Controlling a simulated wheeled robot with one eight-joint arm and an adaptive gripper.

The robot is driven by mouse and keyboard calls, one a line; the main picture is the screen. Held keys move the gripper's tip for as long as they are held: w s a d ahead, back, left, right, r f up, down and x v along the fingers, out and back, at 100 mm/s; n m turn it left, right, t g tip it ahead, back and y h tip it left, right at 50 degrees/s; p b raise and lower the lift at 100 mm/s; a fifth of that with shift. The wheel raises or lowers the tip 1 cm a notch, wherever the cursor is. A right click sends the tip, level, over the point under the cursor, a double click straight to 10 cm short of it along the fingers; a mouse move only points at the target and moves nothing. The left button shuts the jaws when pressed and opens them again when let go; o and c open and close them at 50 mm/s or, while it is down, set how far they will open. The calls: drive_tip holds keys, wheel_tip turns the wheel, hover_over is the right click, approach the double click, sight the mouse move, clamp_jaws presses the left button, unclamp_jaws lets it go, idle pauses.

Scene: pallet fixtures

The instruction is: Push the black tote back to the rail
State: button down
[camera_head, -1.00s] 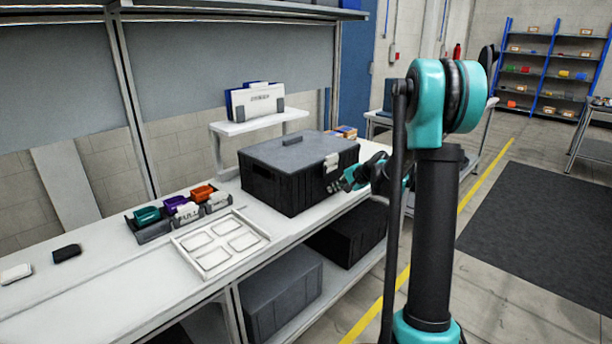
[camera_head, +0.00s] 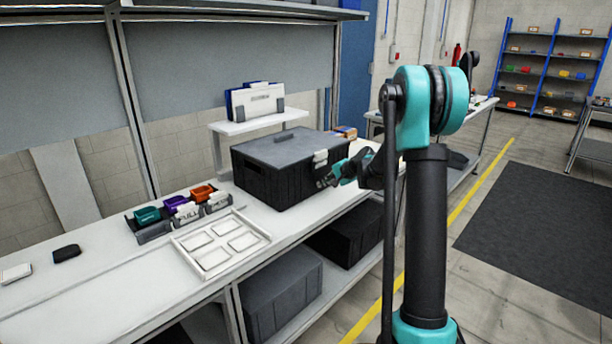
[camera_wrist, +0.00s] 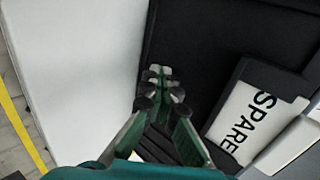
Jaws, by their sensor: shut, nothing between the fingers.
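The black tote (camera_head: 262,182) stands upright with its grey lid shut, on the white workbench (camera_head: 110,285). In the wrist view its dark side (camera_wrist: 200,50) fills the upper middle, with a white label reading "SPARE" (camera_wrist: 240,118) at the right. My gripper (camera_head: 328,180) is at the tote's front right side, low and close to the wall. In the wrist view its fingertips (camera_wrist: 160,85) are together, with nothing between them, against or just short of the tote; contact is hard to tell. I cannot make out a rail behind the tote.
A raised white shelf with binders (camera_head: 257,103) stands behind the tote. A white tray (camera_head: 220,244) and several small coloured bins (camera_head: 180,208) sit to its left. A small brown box (camera_head: 345,132) is behind its right.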

drive_tip(key=shift+w+a, duration=2.15)
drive_tip(key=shift+s+d, duration=2.2)
drive_tip(key=s+d+f+n+g+h, duration=0.1)
drive_tip(key=s+d+f+n+h, duration=0.1)
drive_tip(key=s, duration=1.3)
drive_tip(key=s+d+f+n+g+h, duration=0.1)
drive_tip(key=s+d+f+n+h, duration=0.2)
drive_tip(key=s, duration=1.1)
drive_tip(key=s+d+f+n+g+h, duration=0.1)
drive_tip(key=s+d+n, duration=0.3)
drive_tip(key=s, duration=1.1)
drive_tip(key=shift+s+d+f+h, duration=0.3)
drive_tip(key=shift+d+f+h, duration=0.5)
drive_tip(key=shift+d, duration=0.35)
